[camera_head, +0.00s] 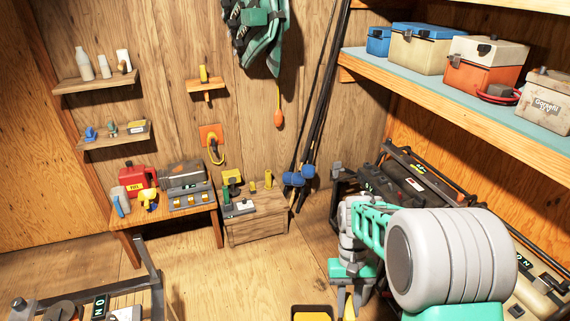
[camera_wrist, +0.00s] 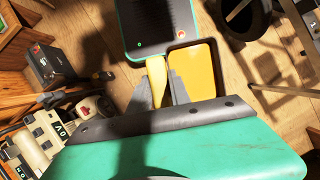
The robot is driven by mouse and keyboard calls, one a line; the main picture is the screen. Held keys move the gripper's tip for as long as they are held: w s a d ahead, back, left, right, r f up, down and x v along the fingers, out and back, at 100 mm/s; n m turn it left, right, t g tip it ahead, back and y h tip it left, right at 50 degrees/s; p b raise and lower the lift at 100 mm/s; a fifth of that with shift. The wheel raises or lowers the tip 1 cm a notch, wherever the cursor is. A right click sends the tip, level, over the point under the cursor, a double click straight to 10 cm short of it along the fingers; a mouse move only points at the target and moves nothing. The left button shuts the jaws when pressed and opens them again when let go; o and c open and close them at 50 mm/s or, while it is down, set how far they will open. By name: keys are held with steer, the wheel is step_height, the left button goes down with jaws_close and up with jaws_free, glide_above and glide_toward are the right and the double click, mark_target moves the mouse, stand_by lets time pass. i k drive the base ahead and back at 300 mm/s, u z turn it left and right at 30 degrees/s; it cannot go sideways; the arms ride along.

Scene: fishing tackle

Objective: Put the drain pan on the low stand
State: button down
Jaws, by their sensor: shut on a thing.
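The drain pan (camera_head: 312,316) appears to be the dark-rimmed tray with a yellow inside at the bottom edge of the head view, partly cut off. It also shows in the wrist view (camera_wrist: 195,75), beside the fingers. My gripper (camera_head: 348,298) points down, and in the wrist view (camera_wrist: 158,90) its grey fingers are shut on a yellow piece at the pan's side, seemingly its handle. The pan looks level. A low wooden box-like stand (camera_head: 258,232) stands by the back wall, left of my gripper, with small items on top; whether it is the low stand is unclear.
A wooden bench (camera_head: 133,219) with a red can stands left of the box. A dark metal frame (camera_head: 150,262) stands at the lower left. Fishing rods (camera_head: 318,110) lean at the back. Cases (camera_head: 415,185) lie right, below a loaded shelf (camera_head: 440,98). Some floor (camera_head: 235,275) is clear.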

mark_target(270, 201)
steer(key=u, duration=0.15)
steer(key=i, duration=1.6)
steer(key=u, duration=0.65)
steer(key=i, duration=1.55)
steer(key=u, duration=0.45)
